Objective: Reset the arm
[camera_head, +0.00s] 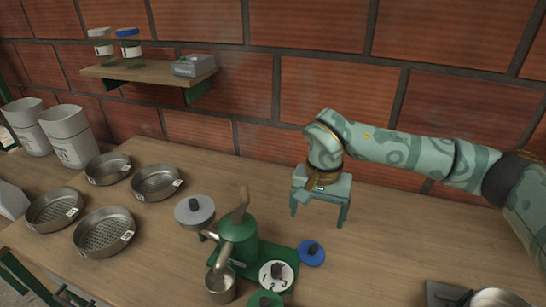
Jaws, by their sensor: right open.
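My right arm comes in from the right, and its gripper (318,218) hangs over the back middle of the wooden table, pointing down. Its two fingers are apart with nothing between them. The fingertips are near the tabletop; I cannot tell whether they touch it. My left gripper does not show.
A green pulper machine (238,243) stands left of the gripper, with a metal cup (221,285) in front and a blue lid (311,252) beside it. Several sieve pans (104,232) sit at left. A shelf (150,74) is on the brick wall. The table right of the gripper is mostly clear.

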